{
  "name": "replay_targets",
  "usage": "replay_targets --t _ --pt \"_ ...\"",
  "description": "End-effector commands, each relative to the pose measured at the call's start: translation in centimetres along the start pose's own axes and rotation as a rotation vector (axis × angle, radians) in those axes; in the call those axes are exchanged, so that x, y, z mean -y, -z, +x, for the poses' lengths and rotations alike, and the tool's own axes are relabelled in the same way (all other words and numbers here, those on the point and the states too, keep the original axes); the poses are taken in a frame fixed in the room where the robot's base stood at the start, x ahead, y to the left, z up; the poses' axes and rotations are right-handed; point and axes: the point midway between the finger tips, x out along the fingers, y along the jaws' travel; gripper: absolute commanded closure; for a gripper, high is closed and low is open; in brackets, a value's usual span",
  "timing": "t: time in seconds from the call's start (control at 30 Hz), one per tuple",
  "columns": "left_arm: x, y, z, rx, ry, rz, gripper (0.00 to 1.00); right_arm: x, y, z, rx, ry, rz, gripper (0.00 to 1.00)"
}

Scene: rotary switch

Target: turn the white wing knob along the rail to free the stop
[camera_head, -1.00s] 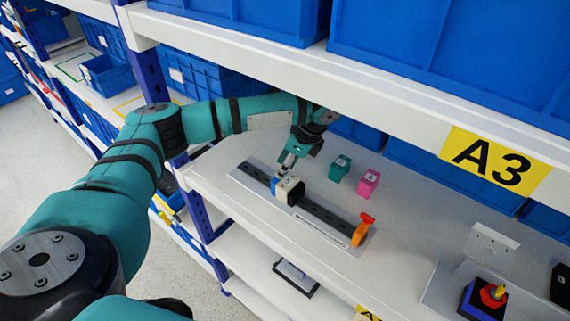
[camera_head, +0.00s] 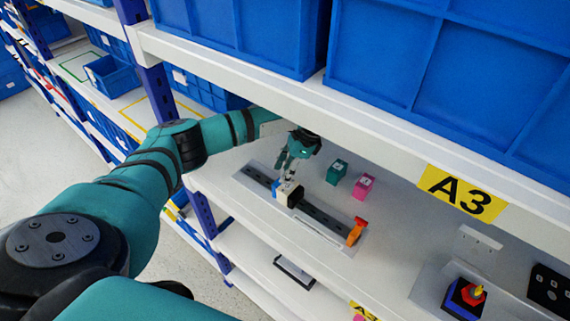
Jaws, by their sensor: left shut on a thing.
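My left gripper (camera_head: 287,182) reaches down from above, shut on the white wing knob (camera_head: 284,187) on top of the stop. The fingers hide most of the knob, so I cannot tell its exact angle. The stop (camera_head: 294,197) is a small block with white, blue and black parts, sitting on the dark rail (camera_head: 322,217). The rail runs along a grey plate on the white shelf. An orange piece (camera_head: 356,231) stands at the rail's right end. My right gripper is not in view.
A teal cube (camera_head: 337,172) and a pink cube (camera_head: 363,187) stand behind the rail. A red knob on a blue box (camera_head: 464,297) is at lower right. The upper shelf edge (camera_head: 400,125) with blue bins hangs over the arm.

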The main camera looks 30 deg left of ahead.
Motion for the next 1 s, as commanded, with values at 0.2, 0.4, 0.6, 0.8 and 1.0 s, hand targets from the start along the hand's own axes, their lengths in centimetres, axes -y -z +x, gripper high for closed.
replay_targets --t 0.2,0.4,0.6,0.8,1.0 --pt "0.1 0.0 -0.1 -0.002 0.004 0.0 0.65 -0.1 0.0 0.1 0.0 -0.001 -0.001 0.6" --pt "0.1 0.0 -0.1 -0.001 0.003 0.001 0.44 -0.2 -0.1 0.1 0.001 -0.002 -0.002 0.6" --pt "0.1 0.0 0.0 -0.001 0.002 0.002 0.44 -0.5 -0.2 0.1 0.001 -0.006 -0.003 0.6" --pt "0.1 0.1 -1.9 -0.004 0.004 0.002 0.44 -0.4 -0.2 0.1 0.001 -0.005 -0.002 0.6" --pt "0.1 0.1 -5.4 -0.003 0.004 0.002 0.44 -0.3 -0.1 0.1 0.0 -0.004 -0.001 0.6"
